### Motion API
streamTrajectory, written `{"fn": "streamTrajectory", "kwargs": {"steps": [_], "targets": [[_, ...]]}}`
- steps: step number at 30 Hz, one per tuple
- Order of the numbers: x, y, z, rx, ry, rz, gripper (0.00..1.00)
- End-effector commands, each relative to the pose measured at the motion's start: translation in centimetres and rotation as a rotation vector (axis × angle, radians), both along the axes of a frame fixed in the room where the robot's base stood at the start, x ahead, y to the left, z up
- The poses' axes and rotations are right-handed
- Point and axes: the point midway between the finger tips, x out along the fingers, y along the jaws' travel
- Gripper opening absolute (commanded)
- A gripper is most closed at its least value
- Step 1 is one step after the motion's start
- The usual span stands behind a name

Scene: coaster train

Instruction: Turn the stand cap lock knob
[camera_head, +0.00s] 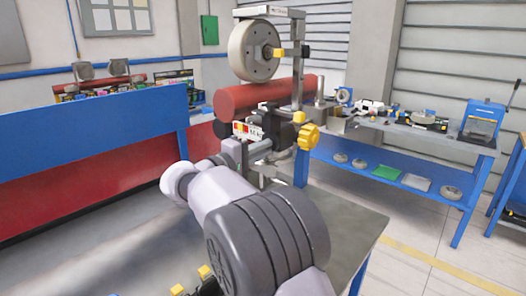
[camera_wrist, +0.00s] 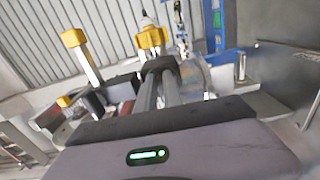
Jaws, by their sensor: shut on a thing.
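A yellow lobed knob (camera_head: 308,136) sits on the side of the stand (camera_head: 297,82), below a red roller (camera_head: 266,93). In the wrist view, a yellow knob (camera_wrist: 151,39) is at the tips of my gripper (camera_wrist: 160,68). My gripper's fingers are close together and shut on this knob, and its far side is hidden. In the head view, my gripper (camera_head: 262,148) is beside the stand, just left of the lobed knob, partly hidden by the fittings there.
A blue and red panel (camera_head: 90,160) runs along the left. A blue workbench (camera_head: 420,140) with tools and parts stands at the right. The floor there is clear.

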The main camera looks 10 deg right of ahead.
Motion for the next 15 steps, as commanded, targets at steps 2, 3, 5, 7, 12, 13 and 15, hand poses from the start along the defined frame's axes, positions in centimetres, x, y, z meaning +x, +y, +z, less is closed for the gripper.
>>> {"fn": "streamTrajectory", "kwargs": {"steps": [2,3,5,7,12,13,15], "targets": [[-0.03,-0.01,-0.10,0.001,0.002,-0.001,0.00],[-0.03,-0.01,-0.10,0.001,0.002,-0.001,0.00],[-0.03,-0.01,-0.10,0.001,0.002,-0.001,0.00],[-0.02,0.00,-0.10,0.001,0.002,-0.001,0.17],[-0.01,0.00,-0.06,0.000,0.001,-0.001,0.33],[-0.01,0.00,-0.05,0.000,0.001,-0.001,0.33],[-0.01,0.00,-0.05,0.000,0.001,0.000,0.33]]}}
